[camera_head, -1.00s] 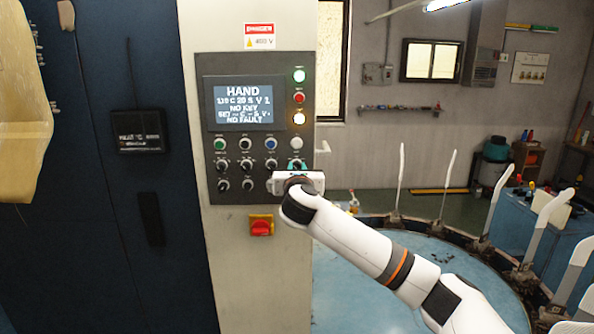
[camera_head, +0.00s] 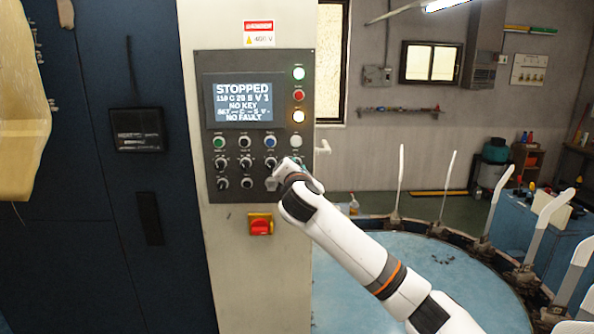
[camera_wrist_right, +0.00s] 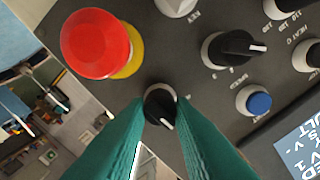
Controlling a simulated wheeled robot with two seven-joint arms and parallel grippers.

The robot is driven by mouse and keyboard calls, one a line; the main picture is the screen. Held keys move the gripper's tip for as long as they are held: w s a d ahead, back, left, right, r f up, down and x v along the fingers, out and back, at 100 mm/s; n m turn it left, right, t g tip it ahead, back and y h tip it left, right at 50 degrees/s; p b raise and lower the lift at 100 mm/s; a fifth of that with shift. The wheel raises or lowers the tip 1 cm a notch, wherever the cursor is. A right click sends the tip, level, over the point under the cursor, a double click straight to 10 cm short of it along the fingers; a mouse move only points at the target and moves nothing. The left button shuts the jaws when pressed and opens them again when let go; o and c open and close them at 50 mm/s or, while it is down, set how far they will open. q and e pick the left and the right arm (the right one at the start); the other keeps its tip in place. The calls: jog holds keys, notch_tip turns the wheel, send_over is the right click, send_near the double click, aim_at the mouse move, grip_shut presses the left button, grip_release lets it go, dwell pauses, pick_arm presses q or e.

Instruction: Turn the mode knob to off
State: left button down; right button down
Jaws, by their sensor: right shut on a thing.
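In the right wrist view, a small black knob (camera_wrist_right: 158,107) with a white pointer mark sits between the teal fingers of my right gripper (camera_wrist_right: 160,103). The fingers are shut on it, and its mark points to the lower right of that view. Its label is hidden, so I cannot read it as the mode knob. In the head view, my right gripper (camera_head: 282,174) is at the lower right of the dark control panel (camera_head: 205,190) and covers part of it. The panel's screen (camera_head: 240,103) reads STOPPED. My left gripper is out of view.
In the right wrist view, a large red button (camera_wrist_right: 95,43) with a yellow base stands close beside the held knob. Another black knob (camera_wrist_right: 232,48) and a blue button (camera_wrist_right: 255,100) are near. A red switch (camera_head: 261,226) sits below the panel.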

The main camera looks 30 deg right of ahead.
jog(key=shift+m, duration=0.5)
jog(key=c, duration=1.3)
grip_release()
jog(key=shift+o, duration=0.2)
jog(key=b+v, duration=0.4)
jog(key=v, duration=0.8)
jog(key=shift+b, duration=0.35)
jog(key=shift+f, duration=0.15)
